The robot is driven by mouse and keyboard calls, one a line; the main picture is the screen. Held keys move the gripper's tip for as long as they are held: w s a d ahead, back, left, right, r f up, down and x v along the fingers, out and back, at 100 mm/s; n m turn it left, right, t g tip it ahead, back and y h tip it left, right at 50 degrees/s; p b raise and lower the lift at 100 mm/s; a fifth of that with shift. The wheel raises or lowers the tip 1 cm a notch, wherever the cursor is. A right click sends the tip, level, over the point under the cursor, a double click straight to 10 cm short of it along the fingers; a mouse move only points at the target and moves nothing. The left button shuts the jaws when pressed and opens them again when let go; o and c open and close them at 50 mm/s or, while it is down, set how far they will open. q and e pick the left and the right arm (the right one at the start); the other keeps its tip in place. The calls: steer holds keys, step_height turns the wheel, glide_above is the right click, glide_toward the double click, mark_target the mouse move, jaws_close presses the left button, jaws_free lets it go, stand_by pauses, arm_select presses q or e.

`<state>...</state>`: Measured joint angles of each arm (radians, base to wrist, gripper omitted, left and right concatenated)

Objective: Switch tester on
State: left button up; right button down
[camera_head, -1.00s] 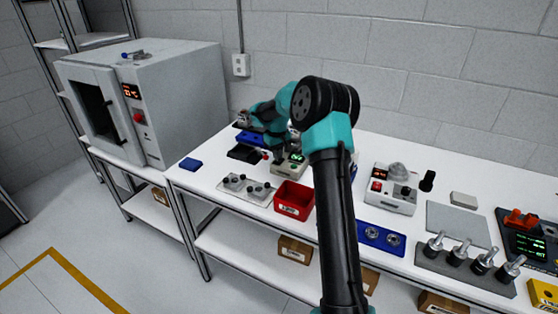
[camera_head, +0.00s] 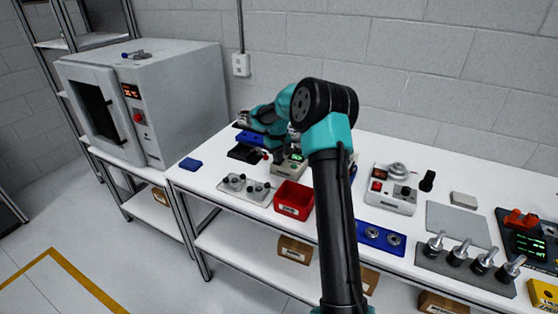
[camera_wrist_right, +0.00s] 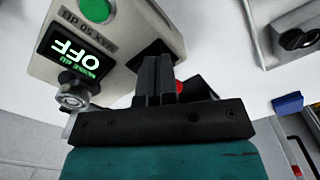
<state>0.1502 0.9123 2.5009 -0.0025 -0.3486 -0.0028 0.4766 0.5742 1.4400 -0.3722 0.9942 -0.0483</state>
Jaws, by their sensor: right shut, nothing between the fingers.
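The tester (camera_head: 291,170) is a pale box with a small green-lit display, standing on the white bench behind the red bin. In the right wrist view the tester (camera_wrist_right: 120,75) fills the upper left. Its display (camera_wrist_right: 76,55) reads OFF in green, upside down, beside a round green button (camera_wrist_right: 96,10). A round metal knob or socket sits by the display. My right gripper (camera_wrist_right: 154,62) is shut and empty, its tips close to the tester's edge beside a black part. I cannot tell whether they touch. In the head view my right gripper (camera_head: 279,156) is small and partly hidden by the arm. My left gripper is not in view.
A red bin (camera_head: 293,200) and a plate with several knobs (camera_head: 246,188) stand in front of the tester. A black tray (camera_head: 243,153) lies left of it. Another device (camera_head: 392,193) and a blue tray (camera_head: 381,238) are to the right. An oven (camera_head: 145,100) stands left.

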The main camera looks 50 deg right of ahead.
steer(key=shift+f, duration=0.25)
steer(key=shift+r, duration=0.15)
steer(key=shift+r, duration=3.4)
